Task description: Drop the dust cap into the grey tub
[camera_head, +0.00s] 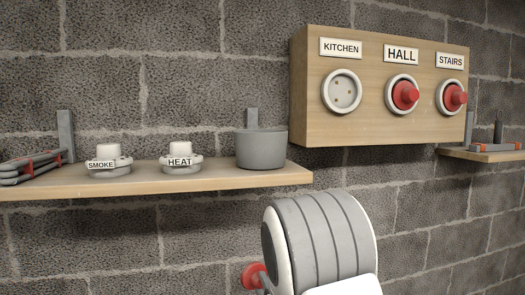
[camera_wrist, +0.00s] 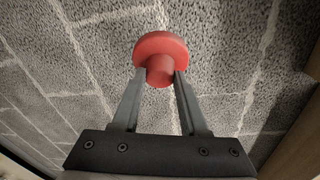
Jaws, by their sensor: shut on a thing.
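A red dust cap (camera_wrist: 160,46) is held between the two fingertips of my gripper (camera_wrist: 160,76) in the wrist view, its wide disc facing away. In the head view the cap (camera_head: 252,275) shows at the lower middle, left of my wrist and below the shelf, with the fingers mostly hidden. The grey tub (camera_head: 262,150) stands upright at the right end of the wooden shelf. The held cap is lower than the tub and apart from it. The inside of the tub is hidden.
A wooden board (camera_head: 380,130) carries the uncapped KITCHEN base (camera_head: 342,92) and red-capped HALL (camera_head: 403,95) and STAIRS (camera_head: 452,97) bases. Another shelf (camera_head: 485,154) is at right.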

